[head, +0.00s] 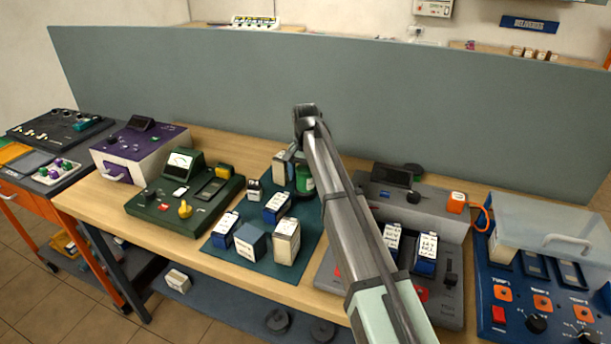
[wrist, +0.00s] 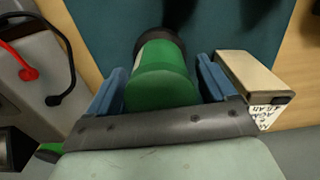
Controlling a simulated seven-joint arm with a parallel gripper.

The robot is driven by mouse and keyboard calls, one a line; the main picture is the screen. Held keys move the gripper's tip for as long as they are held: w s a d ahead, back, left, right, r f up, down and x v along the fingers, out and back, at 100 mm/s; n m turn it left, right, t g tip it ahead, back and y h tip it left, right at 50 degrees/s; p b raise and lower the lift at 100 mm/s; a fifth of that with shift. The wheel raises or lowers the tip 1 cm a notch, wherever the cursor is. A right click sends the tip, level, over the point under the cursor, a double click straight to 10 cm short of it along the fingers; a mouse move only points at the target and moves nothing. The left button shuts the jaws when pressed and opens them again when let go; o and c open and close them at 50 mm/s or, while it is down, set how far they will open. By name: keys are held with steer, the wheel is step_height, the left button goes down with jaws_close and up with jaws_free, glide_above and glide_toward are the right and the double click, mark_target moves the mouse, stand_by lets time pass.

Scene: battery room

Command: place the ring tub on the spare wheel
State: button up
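A green tub (head: 304,181) with a pale label, which I take for the ring tub, is at the back of the teal mat. In the wrist view the green tub (wrist: 161,85) lies between the two blue fingers of my gripper (wrist: 163,80). The left finger is close against it and a narrow gap seems to show at the right finger, so the gripper looks open around it. My forearm hides part of this area in the head view.
Several battery-like boxes stand on the teal mat (head: 215,247); a beige box (wrist: 250,77) is just right of the fingers. A grey panel (head: 200,80) rises behind the table. Two dark discs (head: 278,320) lie low below the table's front edge.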

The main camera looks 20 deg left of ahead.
mark_target(306, 168)
steer(key=shift+o, duration=0.3)
steer(key=shift+r, duration=0.1)
step_height(306, 168, up, 12)
steer(key=shift+r, duration=0.1)
stand_by(0.4)
